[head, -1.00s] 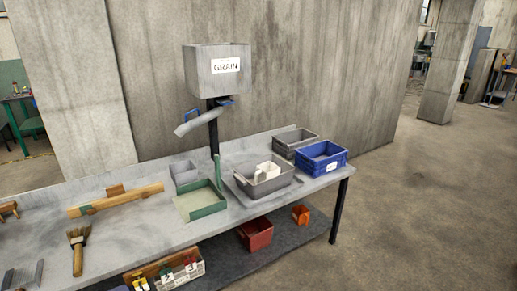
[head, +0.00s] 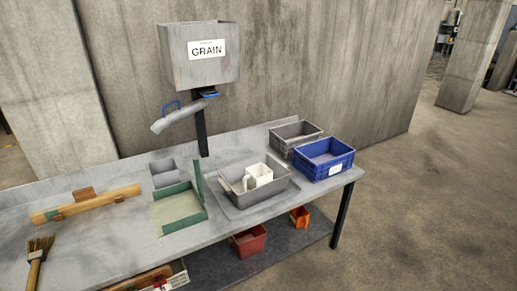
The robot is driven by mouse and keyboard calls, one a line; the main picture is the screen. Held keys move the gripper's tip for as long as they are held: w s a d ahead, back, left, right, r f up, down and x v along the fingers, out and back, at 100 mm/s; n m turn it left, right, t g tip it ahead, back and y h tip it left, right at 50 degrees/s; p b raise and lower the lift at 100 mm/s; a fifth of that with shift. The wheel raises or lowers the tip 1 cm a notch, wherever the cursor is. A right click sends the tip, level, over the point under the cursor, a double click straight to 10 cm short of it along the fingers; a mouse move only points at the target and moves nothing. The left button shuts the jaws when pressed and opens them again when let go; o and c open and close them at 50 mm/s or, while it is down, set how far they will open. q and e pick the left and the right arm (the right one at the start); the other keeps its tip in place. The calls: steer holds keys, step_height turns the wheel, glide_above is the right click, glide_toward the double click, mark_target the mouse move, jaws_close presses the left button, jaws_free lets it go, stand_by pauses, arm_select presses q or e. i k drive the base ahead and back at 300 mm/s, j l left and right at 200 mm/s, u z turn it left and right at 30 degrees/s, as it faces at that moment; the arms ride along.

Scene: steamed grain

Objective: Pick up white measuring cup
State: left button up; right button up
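The white measuring cup (head: 259,174) stands upright inside a dark grey tub (head: 268,194), towards its left side. Its handle points to the left and front. The tub sits on the right part of a grey workbench (head: 108,245). Neither of my grippers shows in the head view.
A blue crate (head: 323,168) and a grey crate (head: 281,147) stand right of and behind the tub. A green open-sided tray (head: 181,222) is to its left. The grain hopper (head: 199,70) with its chute rises behind. Open floor lies right of the bench.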

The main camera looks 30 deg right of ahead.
mark_target(257, 176)
steer(key=i+l, duration=0.2)
steer(key=l, duration=0.15)
steer(key=i+l, duration=0.15)
steer(key=l, duration=0.2)
steer(key=i+l, duration=0.2)
steer(key=l, duration=0.15)
steer(key=i+l, duration=0.15)
steer(key=l, duration=0.2)
steer(key=i+l, duration=0.2)
steer(key=l, duration=0.2)
steer(key=i+l, duration=0.15)
steer(key=l, duration=0.2)
